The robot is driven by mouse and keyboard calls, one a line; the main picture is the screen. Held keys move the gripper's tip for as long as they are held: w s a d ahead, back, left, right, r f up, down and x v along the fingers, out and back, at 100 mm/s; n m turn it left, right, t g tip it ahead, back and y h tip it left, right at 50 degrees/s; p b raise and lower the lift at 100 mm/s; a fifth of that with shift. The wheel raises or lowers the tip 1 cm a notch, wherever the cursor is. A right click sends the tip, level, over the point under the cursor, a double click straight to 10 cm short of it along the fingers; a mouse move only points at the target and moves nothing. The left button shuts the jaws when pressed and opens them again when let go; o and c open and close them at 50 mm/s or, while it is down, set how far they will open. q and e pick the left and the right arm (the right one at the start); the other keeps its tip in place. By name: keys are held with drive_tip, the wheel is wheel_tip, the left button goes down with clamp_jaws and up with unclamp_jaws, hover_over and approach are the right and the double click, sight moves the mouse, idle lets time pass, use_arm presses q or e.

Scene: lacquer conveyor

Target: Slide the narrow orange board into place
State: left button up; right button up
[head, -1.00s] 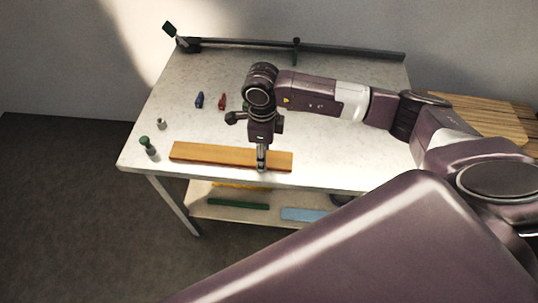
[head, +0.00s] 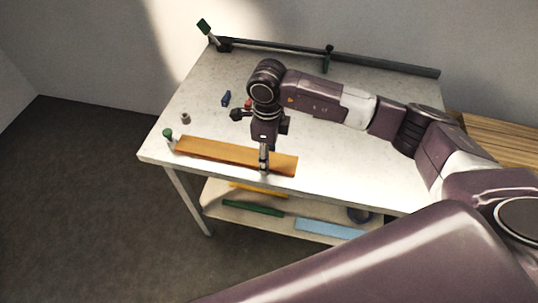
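The narrow orange board (head: 215,151) lies flat on the white table, along its front edge. Its left end is right beside a short post with a green knob (head: 168,133); I cannot tell if they touch. My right gripper (head: 264,167) points straight down at the board, right of its middle, by its front long side. Its fingers look close together, but the view does not show whether they are shut, or grip or only touch the board. My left gripper is not in view.
A small grey peg (head: 186,118), a blue piece (head: 226,98) and a partly hidden red piece (head: 248,104) are on the table (head: 340,150). A dark rail (head: 380,63) runs along the back. A lower shelf holds a green strip (head: 253,208) and a light blue board (head: 330,229).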

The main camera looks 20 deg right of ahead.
drive_tip(key=shift+o, duration=1.4)
